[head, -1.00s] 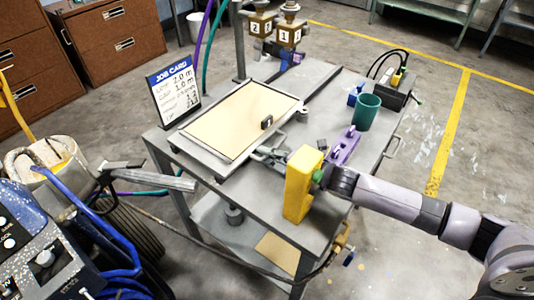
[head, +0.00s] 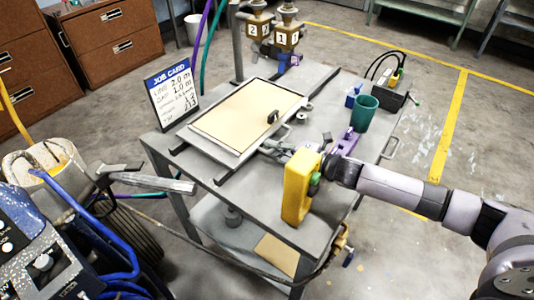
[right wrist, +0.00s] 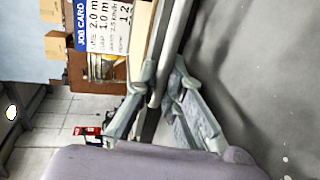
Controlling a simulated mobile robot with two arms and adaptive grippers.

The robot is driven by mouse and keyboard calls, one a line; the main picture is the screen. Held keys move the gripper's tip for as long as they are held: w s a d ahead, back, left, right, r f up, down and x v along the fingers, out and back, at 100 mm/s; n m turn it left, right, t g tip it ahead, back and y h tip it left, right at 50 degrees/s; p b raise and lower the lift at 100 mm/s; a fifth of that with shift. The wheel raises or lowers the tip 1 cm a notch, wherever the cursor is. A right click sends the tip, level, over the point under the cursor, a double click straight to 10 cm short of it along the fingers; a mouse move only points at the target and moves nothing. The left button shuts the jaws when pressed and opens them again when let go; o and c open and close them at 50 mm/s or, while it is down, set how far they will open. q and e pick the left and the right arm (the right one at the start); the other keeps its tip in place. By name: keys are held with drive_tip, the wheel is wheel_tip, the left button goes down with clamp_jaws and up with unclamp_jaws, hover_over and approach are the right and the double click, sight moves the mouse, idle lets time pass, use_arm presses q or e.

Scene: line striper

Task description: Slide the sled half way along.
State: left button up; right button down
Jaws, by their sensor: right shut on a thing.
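The sled (head: 222,143) is a flat grey frame carrying a tan panel (head: 248,112), with a small black upright piece on it. It sits across two dark rails on the grey cart top. My right gripper (head: 272,147) is at the sled's near right edge, shut on a part of it. In the right wrist view its two fingers (right wrist: 158,95) lie on either side of a grey bar of the sled (right wrist: 168,65). The exact part gripped is mostly hidden in the head view. My left gripper is not in view.
A job card (head: 172,93) stands behind the sled's left side. A green cup (head: 364,112), a purple item (head: 346,143) and a black box (head: 388,99) are on the cart's right. Two numbered valve blocks (head: 273,33) hang beyond the rails' far end. The striper machine (head: 50,220) is lower left.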

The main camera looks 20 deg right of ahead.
drive_tip(key=shift+w+d+f, duration=0.1)
drive_tip(key=shift+f, duration=0.05)
drive_tip(key=c, duration=2)
unclamp_jaws()
drive_tip(key=shift+s, duration=0.2)
drive_tip(key=v, duration=1.1)
drive_tip(key=shift+s+d, duration=0.2)
drive_tip(key=shift+s, duration=0.15)
